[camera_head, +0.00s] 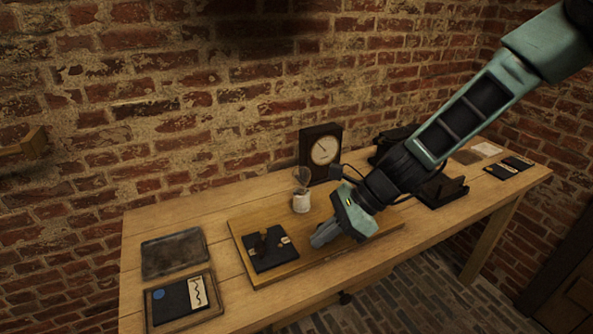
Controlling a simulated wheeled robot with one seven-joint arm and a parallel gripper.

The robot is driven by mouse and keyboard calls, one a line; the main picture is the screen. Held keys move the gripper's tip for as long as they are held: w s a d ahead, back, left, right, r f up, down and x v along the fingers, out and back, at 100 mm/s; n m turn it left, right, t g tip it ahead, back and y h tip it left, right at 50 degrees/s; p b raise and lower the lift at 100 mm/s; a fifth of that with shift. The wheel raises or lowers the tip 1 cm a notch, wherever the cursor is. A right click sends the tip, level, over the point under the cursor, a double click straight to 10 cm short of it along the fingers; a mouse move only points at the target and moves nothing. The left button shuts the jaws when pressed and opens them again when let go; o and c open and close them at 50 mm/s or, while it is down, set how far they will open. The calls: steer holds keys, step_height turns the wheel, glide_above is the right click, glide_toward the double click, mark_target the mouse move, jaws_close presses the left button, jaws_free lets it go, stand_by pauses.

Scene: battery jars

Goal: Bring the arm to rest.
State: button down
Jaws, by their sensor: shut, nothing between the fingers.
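My gripper (324,236) is low over the wooden board (287,271) on the table, just right of a dark square mat (268,260) with small dark pieces on it. The gripper is shut and holds nothing. My arm reaches in from the upper right and hides the right part of the board. Whether the fingertips touch the board I cannot tell.
A dark-cased dial gauge (322,152) stands farther back. Dark trays and a booklet (182,300) lie on the table (217,219) at left. Dark items (512,167) lie at right. A brick wall is behind.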

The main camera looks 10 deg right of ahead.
steer(key=s+d+r+n+h, duration=0.1)
steer(key=s+r+n+h, duration=0.3)
steer(key=s+n, duration=0.6)
steer(key=s+d+r+n+h, duration=0.2)
steer(key=s+r+n+h, duration=0.2)
steer(key=s+n, duration=0.7)
steer(key=shift+d+r+n, duration=0.15)
steer(key=shift+r+n, duration=1.05)
steer(key=shift+n, duration=1)
